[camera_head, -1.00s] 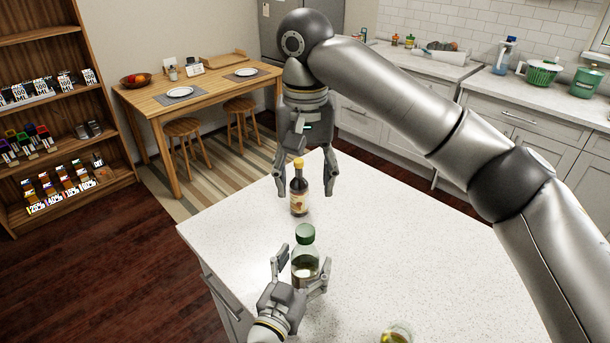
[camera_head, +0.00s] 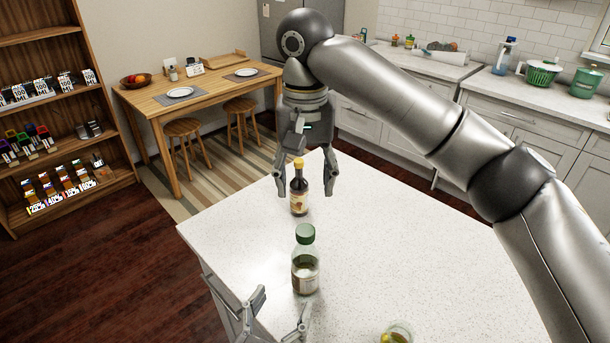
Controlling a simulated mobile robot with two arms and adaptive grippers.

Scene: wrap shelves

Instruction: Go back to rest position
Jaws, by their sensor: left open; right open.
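My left gripper (camera_head: 281,312) is at the bottom of the head view, at the island's near left edge. It is open and empty, apart from the green-capped bottle (camera_head: 306,272), which stands upright just beyond it. My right gripper (camera_head: 304,187) is open above the far part of the island, its arm coming in from the right. Its fingers are on either side of a dark bottle with a yellow cap (camera_head: 299,196), which stands upright. I cannot tell whether the fingers touch it.
The white speckled island top (camera_head: 420,250) is mostly clear to the right. A jar (camera_head: 397,333) is cut off at the bottom edge. A wooden shelf (camera_head: 60,110) stands at the left. A dining table (camera_head: 210,85) with stools and a kitchen counter (camera_head: 420,65) are at the back.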

